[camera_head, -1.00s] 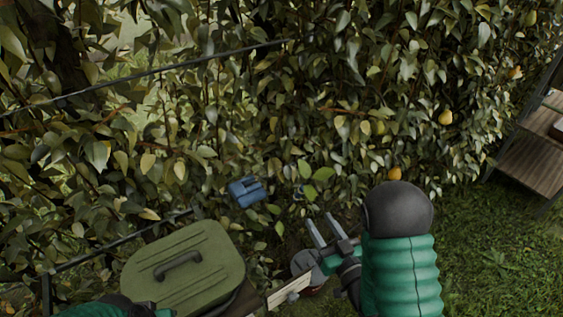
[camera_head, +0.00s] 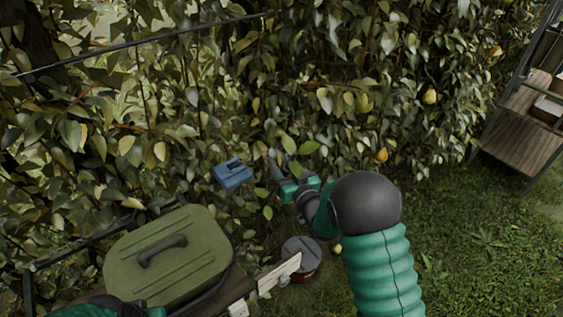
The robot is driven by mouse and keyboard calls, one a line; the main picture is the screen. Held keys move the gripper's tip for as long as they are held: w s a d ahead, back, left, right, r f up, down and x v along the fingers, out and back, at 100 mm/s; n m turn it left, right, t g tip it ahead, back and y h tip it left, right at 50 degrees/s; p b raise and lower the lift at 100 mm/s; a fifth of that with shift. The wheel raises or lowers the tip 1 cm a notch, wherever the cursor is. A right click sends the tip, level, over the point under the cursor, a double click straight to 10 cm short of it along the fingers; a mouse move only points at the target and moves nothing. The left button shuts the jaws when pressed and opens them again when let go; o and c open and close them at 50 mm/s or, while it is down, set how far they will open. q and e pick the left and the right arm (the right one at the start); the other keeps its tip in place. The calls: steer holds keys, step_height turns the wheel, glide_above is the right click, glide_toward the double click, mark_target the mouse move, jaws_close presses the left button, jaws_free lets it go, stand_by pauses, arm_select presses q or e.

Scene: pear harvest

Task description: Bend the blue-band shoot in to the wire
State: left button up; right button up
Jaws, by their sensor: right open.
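The shoot with brighter green leaves (camera_head: 301,148) stands out from the hedge at centre; its blue band is not clear in this view. My right gripper (camera_head: 281,171) is open, its fingers pointing up at the base of these leaves. I cannot tell whether the shoot lies between the fingers. A dark wire (camera_head: 140,42) runs across the upper left of the foliage. A blue block-like object (camera_head: 233,174) sits at the hedge face, left of my right gripper. Part of my left arm shows at the bottom left; its gripper is out of view.
A green lidded box (camera_head: 168,262) with a dark handle stands at lower left. A round grey-topped can (camera_head: 301,250) and a pale wooden strip (camera_head: 278,272) are below my right gripper. A wooden shelf rack (camera_head: 518,140) stands at right. Grass at lower right is open.

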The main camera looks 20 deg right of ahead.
steer(key=shift+w, duration=0.2)
steer(key=shift+s+a, duration=0.1)
steer(key=shift+c, duration=0.8)
jaws_close()
stand_by(0.4)
